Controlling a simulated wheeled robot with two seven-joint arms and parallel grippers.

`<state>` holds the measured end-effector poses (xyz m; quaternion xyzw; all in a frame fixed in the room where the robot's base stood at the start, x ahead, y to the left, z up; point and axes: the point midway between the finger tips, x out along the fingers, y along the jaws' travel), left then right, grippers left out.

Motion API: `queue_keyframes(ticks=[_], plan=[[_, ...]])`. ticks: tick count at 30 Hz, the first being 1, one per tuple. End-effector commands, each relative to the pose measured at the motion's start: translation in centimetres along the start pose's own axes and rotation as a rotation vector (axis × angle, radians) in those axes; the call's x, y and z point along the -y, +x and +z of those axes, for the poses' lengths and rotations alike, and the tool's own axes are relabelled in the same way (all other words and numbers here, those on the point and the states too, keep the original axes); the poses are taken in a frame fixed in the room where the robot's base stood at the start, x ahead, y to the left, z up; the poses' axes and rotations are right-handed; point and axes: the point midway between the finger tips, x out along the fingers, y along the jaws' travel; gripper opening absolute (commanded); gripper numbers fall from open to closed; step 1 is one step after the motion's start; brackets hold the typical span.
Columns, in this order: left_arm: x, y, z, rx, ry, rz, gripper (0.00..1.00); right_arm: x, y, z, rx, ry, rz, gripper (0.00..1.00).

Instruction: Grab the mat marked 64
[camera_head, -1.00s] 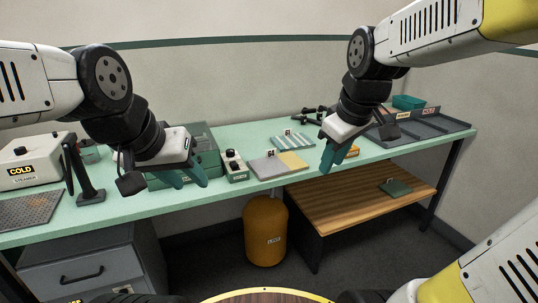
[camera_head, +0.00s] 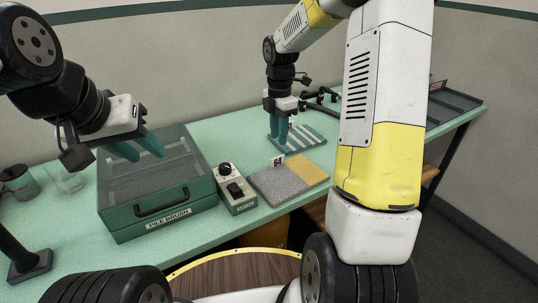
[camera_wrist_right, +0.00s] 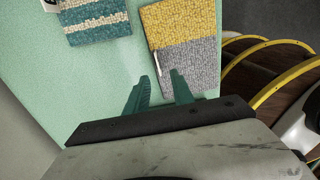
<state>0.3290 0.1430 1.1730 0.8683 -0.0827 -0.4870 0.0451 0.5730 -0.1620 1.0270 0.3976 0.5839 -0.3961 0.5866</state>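The mat marked 64 (camera_head: 292,182) lies flat on the green table, half grey and half yellow, with a small white tag reading 64 standing at its back edge. It also shows in the right wrist view (camera_wrist_right: 188,60), ahead of the fingers, with the tag nearly edge-on. My left gripper (camera_head: 138,152) hangs open and empty above the green case.
A teal-and-white striped mat (camera_head: 305,137) lies behind the 64 mat. A control box (camera_head: 235,189) with knobs and a green PILE BRUSH case (camera_head: 158,211) stand to the left. A grey tray (camera_head: 455,107) is at the far right. My right arm hides part of the table.

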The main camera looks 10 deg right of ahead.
Motion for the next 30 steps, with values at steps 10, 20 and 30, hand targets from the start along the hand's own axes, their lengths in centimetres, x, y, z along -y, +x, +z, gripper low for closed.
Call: queue_keyframes(ticks=[10,20,30], plan=[[0.0,0.0,0.0,0.0,0.0,0.0,0.36,-0.1,3.3,0.1,-0.003,-0.025,-0.008,0.29],[0.0,0.0,0.0,0.0,0.0,0.0,0.36,0.1,7.8,0.1,-0.003,-0.023,-0.007,0.29],[0.0,0.0,0.0,0.0,0.0,0.0,0.36,0.1,8.2,0.2,-0.002,-0.022,-0.005,0.19]])
